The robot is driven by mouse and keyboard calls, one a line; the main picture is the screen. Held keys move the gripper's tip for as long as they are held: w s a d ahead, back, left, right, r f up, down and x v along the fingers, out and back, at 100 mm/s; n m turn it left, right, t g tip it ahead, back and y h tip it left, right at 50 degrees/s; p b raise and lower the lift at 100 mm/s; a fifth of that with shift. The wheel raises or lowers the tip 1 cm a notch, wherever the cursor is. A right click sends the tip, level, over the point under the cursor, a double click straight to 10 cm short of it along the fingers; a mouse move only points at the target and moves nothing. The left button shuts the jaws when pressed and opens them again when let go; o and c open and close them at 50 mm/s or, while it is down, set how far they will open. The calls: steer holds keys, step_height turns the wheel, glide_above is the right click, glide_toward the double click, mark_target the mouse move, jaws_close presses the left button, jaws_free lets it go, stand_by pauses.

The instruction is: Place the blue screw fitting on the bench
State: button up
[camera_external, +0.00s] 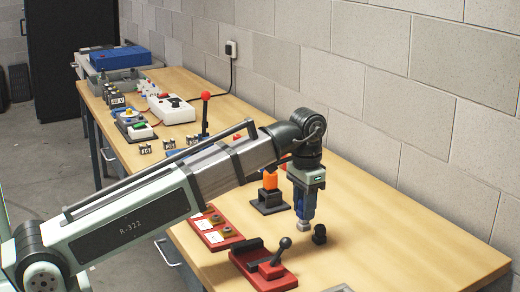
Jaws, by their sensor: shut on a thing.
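My gripper (305,197) points down over the right part of the wooden bench (400,240). It is shut on the blue screw fitting (304,213), a blue upright piece with a grey lower end. That lower end is at or just above the bench top; I cannot tell whether it touches. The jaws partly hide the fitting's upper part.
A small black knob-like part (319,234) stands close right of the fitting. A red lever base (266,270) is in front left, a red plate (211,231) left of it. An orange block on a black stand (270,201) is behind left. The bench's right side is clear.

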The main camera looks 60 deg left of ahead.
mark_target(302, 249)
steer(key=shift+f, duration=4.5)
steer(key=shift+f, duration=0.1)
steer(key=o, duration=1)
step_height(302, 249, up, 12)
steer(key=shift+f, duration=0.1)
steer(key=shift+r, duration=0.25)
steer(key=c, duration=0.3)
